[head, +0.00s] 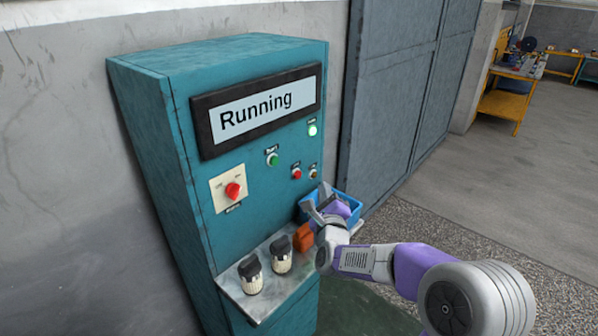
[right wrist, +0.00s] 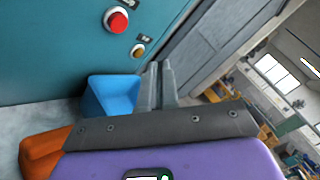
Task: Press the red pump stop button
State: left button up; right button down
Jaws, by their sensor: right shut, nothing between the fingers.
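The red button (head: 297,174) is on the front of the teal cabinet, below and right of the display. It also shows large at the top of the right wrist view (right wrist: 117,20), with a dark label above it. My right gripper (head: 318,198) is below and to the right of the red button, apart from it, in front of a blue bin. Its fingers (right wrist: 158,85) are together and empty, pointing toward the panel. My left gripper is not in view.
The display (head: 262,107) reads "Running". A green button (head: 272,160), small yellowish button (head: 313,173), lit lamp (head: 312,130) and red rotary switch (head: 232,190) share the panel.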

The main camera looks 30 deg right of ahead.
aim_at(298, 175)
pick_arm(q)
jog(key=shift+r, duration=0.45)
pick_arm(e)
jog(key=shift+w+a, duration=0.35)
jog(key=shift+w, duration=0.5)
jog(key=shift+w+a, duration=0.35)
jog(key=shift+w, duration=0.5)
jog(key=shift+w+a, duration=0.35)
jog(key=shift+w, duration=0.5)
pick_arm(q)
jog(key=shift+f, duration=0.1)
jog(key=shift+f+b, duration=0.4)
pick_arm(e)
jog(key=shift+w+a, duration=0.2)
jog(key=shift+w, duration=0.2)
